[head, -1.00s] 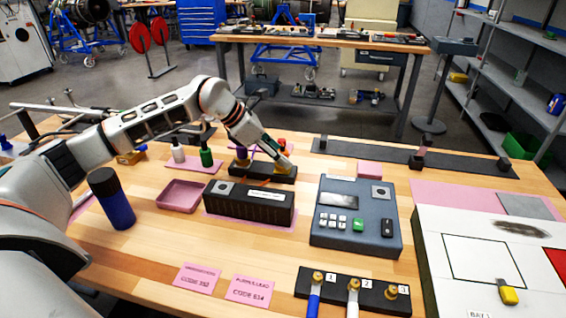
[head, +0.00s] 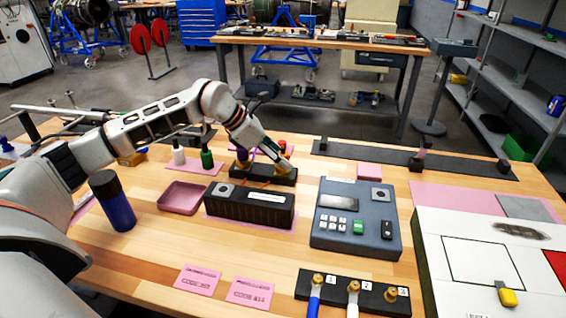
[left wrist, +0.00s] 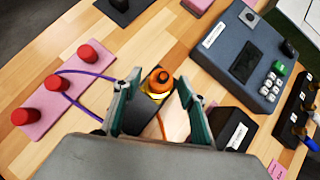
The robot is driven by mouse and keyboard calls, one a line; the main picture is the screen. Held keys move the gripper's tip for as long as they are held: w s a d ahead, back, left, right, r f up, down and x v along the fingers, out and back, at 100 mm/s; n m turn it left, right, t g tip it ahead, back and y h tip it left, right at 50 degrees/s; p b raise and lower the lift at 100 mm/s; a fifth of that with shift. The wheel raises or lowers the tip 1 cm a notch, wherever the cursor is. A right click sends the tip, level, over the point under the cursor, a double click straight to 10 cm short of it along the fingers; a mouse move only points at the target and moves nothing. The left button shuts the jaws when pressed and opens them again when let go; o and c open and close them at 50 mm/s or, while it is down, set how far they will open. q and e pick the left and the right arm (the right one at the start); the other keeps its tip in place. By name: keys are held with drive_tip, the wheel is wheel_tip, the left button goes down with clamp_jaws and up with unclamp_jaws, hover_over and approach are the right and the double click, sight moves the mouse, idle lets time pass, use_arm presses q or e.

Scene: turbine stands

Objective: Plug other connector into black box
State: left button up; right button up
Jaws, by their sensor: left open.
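The black box (head: 248,207) with a white label sits on a pink mat near the middle of the table. Behind it is a low black holder (head: 262,176). My left gripper (head: 282,163) is at the holder's right end, pointing down. In the left wrist view the open gripper (left wrist: 157,84) has its fingers on either side of an orange and yellow connector (left wrist: 160,80), with no clear grip on it. An orange cable (left wrist: 161,124) runs below the connector. The black box also shows at the right of the fingers (left wrist: 238,130). My right gripper is not in view.
A blue-grey keypad unit (head: 357,218) stands right of the black box. A pink tray (head: 182,197) and a dark blue bottle (head: 111,200) are left. Red caps (left wrist: 55,83) with a purple cable (left wrist: 88,73) lie beside the gripper. The front left tabletop is mostly clear.

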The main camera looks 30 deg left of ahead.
sight(280, 153)
use_arm(q)
clamp_jaws()
drive_tip(key=shift+r+p, duration=0.45)
drive_tip(key=shift+r, duration=0.25)
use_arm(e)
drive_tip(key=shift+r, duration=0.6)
use_arm(q)
drive_tip(key=shift+r+p, duration=1.05)
drive_tip(key=shift+r, duration=0.4)
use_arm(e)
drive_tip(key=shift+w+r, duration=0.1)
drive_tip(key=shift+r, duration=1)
